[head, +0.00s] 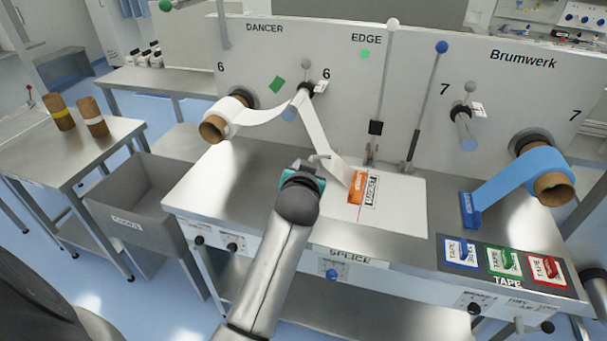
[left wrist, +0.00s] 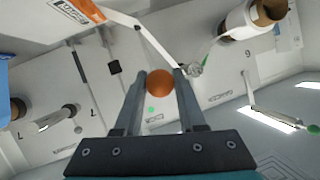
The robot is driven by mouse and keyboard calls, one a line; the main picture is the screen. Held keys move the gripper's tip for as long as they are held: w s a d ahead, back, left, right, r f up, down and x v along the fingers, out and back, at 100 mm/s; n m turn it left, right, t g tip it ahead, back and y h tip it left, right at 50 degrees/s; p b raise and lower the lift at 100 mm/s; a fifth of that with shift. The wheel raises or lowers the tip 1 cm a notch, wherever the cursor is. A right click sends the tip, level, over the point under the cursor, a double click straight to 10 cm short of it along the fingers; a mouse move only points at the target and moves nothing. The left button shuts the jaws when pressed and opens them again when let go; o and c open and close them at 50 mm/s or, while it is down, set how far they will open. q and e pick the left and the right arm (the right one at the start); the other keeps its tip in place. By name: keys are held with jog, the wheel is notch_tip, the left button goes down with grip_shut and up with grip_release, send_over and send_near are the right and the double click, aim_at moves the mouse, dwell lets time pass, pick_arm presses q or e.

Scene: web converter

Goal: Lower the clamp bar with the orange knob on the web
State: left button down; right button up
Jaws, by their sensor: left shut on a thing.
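The orange knob (left wrist: 159,84) is a round ball between the two fingers of my left gripper (left wrist: 160,90) in the left wrist view. In the head view my left gripper (head: 310,167) is over the splice table, beside the web, and hides the knob. I cannot make out the clamp bar clearly. The white web (head: 317,128) runs from the roll at left over a roller and slants down to the table; it also shows in the left wrist view (left wrist: 150,37). An orange piece (head: 356,187) lies near its lower end. My right gripper is not in view.
Two upright levers, one with a white knob (head: 393,23) and one with a blue knob (head: 442,47), stand behind the table. A blue web (head: 520,175) and tape pads (head: 503,262) are at right. A grey bin (head: 130,191) stands at left.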

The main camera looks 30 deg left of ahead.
pick_arm(q)
jog(key=w+r, duration=0.1)
jog(key=w+r+p, duration=0.1)
jog(key=r, duration=0.1)
jog(key=w+r+p, duration=0.1)
jog(key=shift+a+r, duration=0.25)
jog(key=shift+a, duration=0.05)
jog(key=shift+w+a+r+p, duration=0.2)
jog(key=shift+w+r+p, duration=0.45)
jog(key=shift+r+p, duration=0.15)
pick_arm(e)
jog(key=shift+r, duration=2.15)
